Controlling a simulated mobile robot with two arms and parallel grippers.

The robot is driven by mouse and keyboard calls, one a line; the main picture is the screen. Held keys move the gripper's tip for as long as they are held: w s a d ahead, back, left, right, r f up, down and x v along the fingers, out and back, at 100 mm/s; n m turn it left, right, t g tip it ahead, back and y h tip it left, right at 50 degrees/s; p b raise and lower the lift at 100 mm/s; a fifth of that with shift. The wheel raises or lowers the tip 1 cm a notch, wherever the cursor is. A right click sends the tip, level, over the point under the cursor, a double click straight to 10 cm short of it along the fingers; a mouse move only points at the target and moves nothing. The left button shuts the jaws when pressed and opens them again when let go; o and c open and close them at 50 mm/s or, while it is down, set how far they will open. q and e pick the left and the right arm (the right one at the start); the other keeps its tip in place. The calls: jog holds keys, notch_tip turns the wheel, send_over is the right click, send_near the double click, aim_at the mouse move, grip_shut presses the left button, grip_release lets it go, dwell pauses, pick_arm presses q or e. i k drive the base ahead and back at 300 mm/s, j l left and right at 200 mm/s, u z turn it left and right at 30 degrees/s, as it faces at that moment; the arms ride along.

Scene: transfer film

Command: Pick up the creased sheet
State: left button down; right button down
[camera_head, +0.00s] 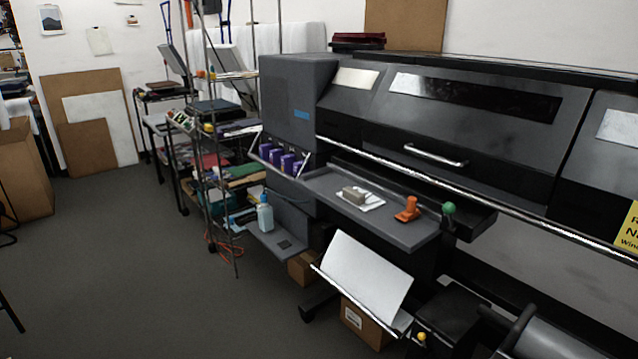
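A white sheet (368,270) shows at the lower middle, below the grey tray of the big printer. Its main face slants up and back, and a narrow strip along its front lower edge looks bent at an angle, like a crease. It sits above a cardboard box (365,322); what holds it up is hard to see. A smaller white sheet or cloth (374,203) lies on the tray under a beige block (354,194); I cannot tell whether it is creased. Neither of my grippers is in view.
The large dark printer (440,120) fills the right side. Its grey tray (320,183) also bears an orange tool (407,210). A spray bottle (265,213) stands on a low shelf. A wire rack (215,150) stands left. The grey floor (150,270) is open at left.

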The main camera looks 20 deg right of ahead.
aim_at(364, 201)
jog(key=i+j+z, duration=0.1)
jog(key=z, duration=0.3)
jog(key=i+j+z, duration=0.2)
jog(key=z, duration=0.15)
jog(key=i, duration=0.05)
